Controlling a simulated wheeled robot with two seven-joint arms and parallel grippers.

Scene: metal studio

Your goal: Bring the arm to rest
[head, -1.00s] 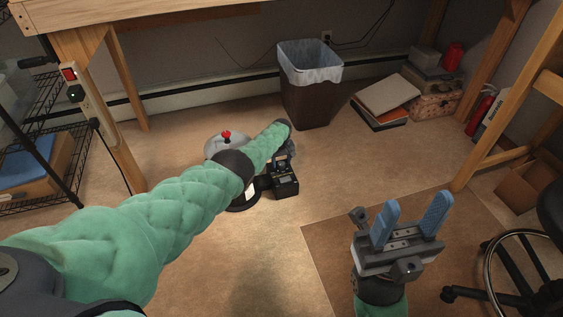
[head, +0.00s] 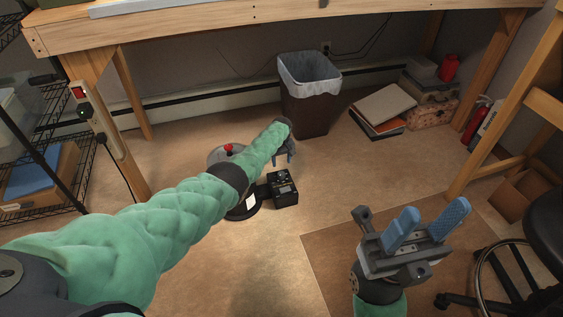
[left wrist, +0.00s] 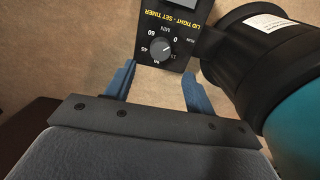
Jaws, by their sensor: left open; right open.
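My left arm, in a green quilted sleeve, reaches from the lower left to the middle of the head view. My left gripper (head: 284,158) is at its end, partly hidden by the arm. In the left wrist view its two blue fingers (left wrist: 158,85) are apart with nothing between them. My right gripper (head: 430,228) is at the lower right of the head view, with blue fingers apart and empty, pointing up and away.
A black timer box (head: 283,190) lies beyond my left fingers in the wrist view (left wrist: 166,45), beside a round device with a red knob (head: 229,149). A lined bin (head: 308,105) stands behind. A wooden bench (head: 280,30) spans the back. A chair (head: 545,225) is at right.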

